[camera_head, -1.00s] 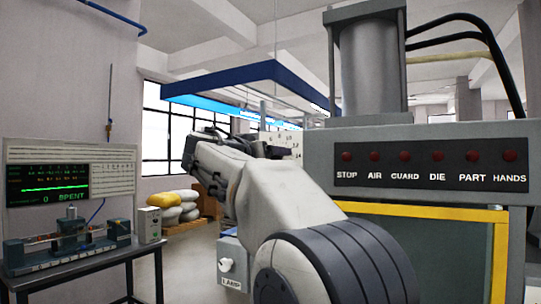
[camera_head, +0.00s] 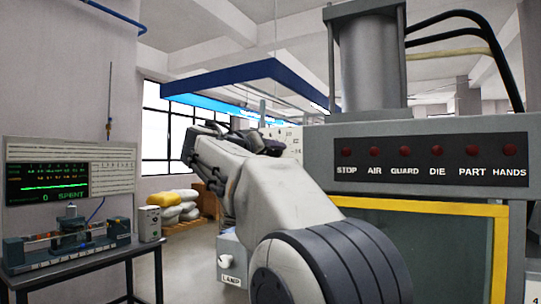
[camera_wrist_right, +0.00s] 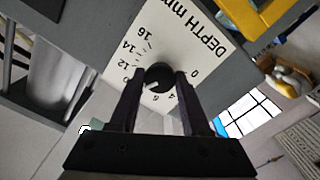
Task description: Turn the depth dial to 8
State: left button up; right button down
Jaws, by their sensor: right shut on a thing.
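The depth dial is a dark round knob (camera_wrist_right: 158,76) on a white plate (camera_wrist_right: 205,30) marked "DEPTH mm" in the right wrist view. Printed numbers run around it, with 0, 4, 6, 12, 14 and 16 readable. A pale mark on the knob points toward the lower left, near the partly covered numbers; I cannot read its exact value. My right gripper (camera_wrist_right: 160,77) is shut on the knob, one finger on each side. In the head view my right gripper (camera_head: 268,146) is at the machine's left side, its fingertips hard to see. My left gripper is out of view.
The grey press (camera_head: 425,128) with its row of dark red lamps (camera_head: 405,152) fills the right. A yellow-edged guard (camera_head: 420,208) is below. A bench with a test rig (camera_head: 68,240) and a screen (camera_head: 47,184) stand at left. Sacks (camera_head: 175,203) lie behind.

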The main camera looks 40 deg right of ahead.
jog(key=n, duration=0.5)
jog(key=shift+n, duration=0.3)
dwell(0.4)
jog(key=shift+c, duration=1.9)
grip_release()
jog(key=b+v, duration=0.3)
jog(key=v, duration=0.7)
jog(key=shift+a, duration=0.3)
jog(key=shift+s, duration=0.1)
